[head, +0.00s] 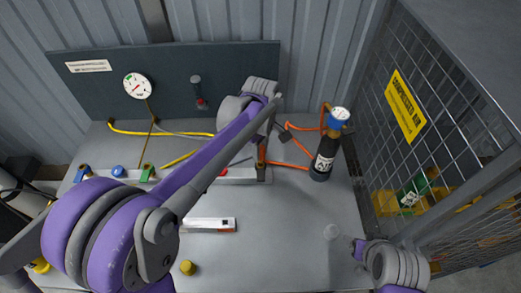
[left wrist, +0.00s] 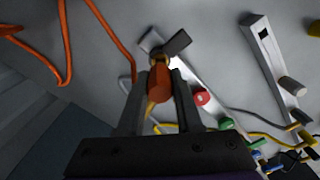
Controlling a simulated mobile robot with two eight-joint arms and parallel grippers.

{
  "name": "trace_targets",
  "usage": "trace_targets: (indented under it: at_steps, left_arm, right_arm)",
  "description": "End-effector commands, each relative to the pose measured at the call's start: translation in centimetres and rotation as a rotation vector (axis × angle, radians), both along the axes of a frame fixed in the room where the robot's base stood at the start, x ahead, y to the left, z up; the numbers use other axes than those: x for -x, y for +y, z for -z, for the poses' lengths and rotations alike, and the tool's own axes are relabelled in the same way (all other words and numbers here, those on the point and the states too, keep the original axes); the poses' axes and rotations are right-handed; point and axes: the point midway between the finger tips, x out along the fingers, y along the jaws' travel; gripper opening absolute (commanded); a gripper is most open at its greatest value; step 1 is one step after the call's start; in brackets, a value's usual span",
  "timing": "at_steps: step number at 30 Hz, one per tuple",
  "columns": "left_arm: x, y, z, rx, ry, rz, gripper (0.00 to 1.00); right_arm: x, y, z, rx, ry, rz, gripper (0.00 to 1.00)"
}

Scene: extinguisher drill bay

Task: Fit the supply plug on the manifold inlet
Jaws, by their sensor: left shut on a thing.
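The supply plug (left wrist: 160,84) is an orange-red body with a brass-coloured ring at its front, in the left wrist view. My left gripper (left wrist: 160,78) is shut on it, one finger on each side. The manifold (left wrist: 187,79) is a pale bar with coloured knobs; in the head view it (head: 235,175) lies across the bench behind my left arm. The plug's brass end is at the bar's end, beside a dark block (left wrist: 178,42). I cannot tell whether it is seated. My right gripper (head: 358,249) is low at the right, apart from everything, its fingers unclear.
An orange hose (head: 290,165) runs to a black cylinder (head: 323,160) with a blue-rimmed gauge. A backboard (head: 230,65) carries a dial (head: 138,86). A mesh cage (head: 432,150) borders the right. A pale labelled piece (head: 208,225) and a yellow knob (head: 188,267) lie in front.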

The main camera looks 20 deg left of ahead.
Motion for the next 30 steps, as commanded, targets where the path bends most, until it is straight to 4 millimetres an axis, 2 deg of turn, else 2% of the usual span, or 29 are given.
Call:
trace_targets:
  at_steps: [22,30]
  left_arm:
    - [0.0,0.0,2.3,0.000,0.001,0.000,0.00]
    - [0.0,0.0,2.4,0.000,0.000,0.000,0.00]
  right_arm:
    - [0.6,0.0,1.7,0.000,0.012,0.000,0.71]
    - [0.6,0.0,1.8,0.000,0.012,0.000,0.71]
